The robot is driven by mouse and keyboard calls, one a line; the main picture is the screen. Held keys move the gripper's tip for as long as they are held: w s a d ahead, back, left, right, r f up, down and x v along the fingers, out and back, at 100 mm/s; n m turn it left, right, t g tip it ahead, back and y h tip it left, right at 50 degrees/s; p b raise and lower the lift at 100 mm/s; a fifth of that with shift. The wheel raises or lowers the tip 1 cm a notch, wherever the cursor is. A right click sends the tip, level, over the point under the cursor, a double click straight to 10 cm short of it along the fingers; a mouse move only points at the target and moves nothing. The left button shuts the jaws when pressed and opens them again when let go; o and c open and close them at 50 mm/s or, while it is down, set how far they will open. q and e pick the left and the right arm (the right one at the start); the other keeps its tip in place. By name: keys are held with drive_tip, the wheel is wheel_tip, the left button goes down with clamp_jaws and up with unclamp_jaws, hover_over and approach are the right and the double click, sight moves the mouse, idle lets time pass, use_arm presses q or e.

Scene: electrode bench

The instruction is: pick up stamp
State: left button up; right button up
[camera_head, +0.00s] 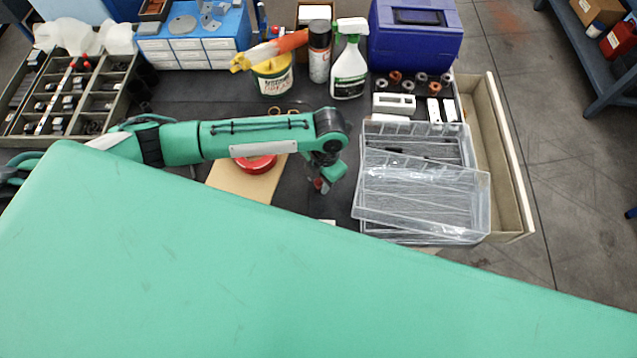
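My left arm reaches in from the left, and my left gripper (322,182) points down over the dark bench top, left of the clear plastic trays. A small red and dark object (319,184) shows at its fingertips; it may be the stamp, but it is too small to be sure. I cannot tell whether the fingers are closed on it. A red round thing (257,166) lies on a tan board (237,184), partly hidden by my arm. My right gripper is not in view.
Clear trays (478,205) lie stacked at the right, beside a beige drawer-like box (508,165). A spray bottle (348,72), a black can (319,55), a tub (273,78) and a blue case (415,45) stand behind. A large green surface hides the front.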

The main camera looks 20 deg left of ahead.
sight(319, 180)
use_arm(q)
drive_tip(key=c, duration=0.7)
clamp_jaws()
drive_tip(key=shift+r, duration=0.1)
wheel_tip(319, 180, up, 20)
drive_tip(key=b, duration=0.2)
